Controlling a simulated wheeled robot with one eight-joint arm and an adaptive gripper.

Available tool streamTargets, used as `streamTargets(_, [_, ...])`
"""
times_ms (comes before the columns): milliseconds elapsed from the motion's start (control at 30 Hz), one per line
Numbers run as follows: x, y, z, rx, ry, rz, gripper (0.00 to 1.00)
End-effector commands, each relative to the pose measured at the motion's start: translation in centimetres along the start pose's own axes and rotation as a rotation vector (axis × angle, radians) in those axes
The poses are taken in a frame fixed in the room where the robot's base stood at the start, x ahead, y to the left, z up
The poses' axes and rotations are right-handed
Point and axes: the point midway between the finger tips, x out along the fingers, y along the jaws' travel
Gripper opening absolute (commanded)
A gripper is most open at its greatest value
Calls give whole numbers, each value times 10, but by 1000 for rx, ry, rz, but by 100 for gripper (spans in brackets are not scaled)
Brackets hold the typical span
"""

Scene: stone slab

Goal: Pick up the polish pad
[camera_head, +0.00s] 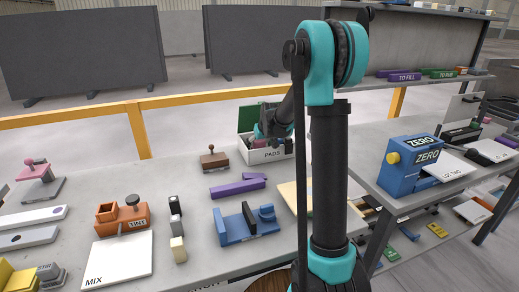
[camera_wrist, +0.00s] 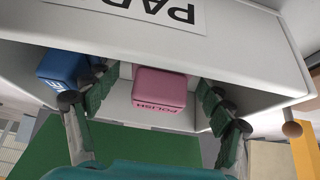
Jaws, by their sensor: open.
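The polish pad (camera_wrist: 160,88) is a pink block marked POLISH inside the white PADS box (camera_head: 266,155). The box also shows in the wrist view (camera_wrist: 240,70), where it looks upside down. My gripper (camera_wrist: 155,98) is open, with its green-padded fingers on either side of the pad and visible gaps to it. In the head view my gripper (camera_head: 276,137) is at the box's opening.
A blue pad (camera_wrist: 62,68) lies beside the polish pad, close to my left finger. The green lid (camera_head: 248,118) stands open at the box's back. A brown stamp (camera_head: 213,160) and a purple piece (camera_head: 238,187) lie nearby on the grey slab (camera_head: 190,208).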

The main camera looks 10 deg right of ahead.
Motion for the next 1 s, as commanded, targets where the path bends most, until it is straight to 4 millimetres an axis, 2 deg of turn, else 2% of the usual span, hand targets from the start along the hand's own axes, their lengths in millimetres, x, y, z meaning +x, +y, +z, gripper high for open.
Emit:
streamTargets(133, [0, 0, 0, 0, 0, 0, 81])
streamTargets(167, [0, 0, 0, 0, 0, 0, 79])
streamTargets(600, [0, 0, 0, 0, 0, 0, 25])
streamTargets(867, [-2, 0, -1, 0, 0, 0, 25])
streamTargets(1000, [-8, 0, -5, 0, 0, 0, 25])
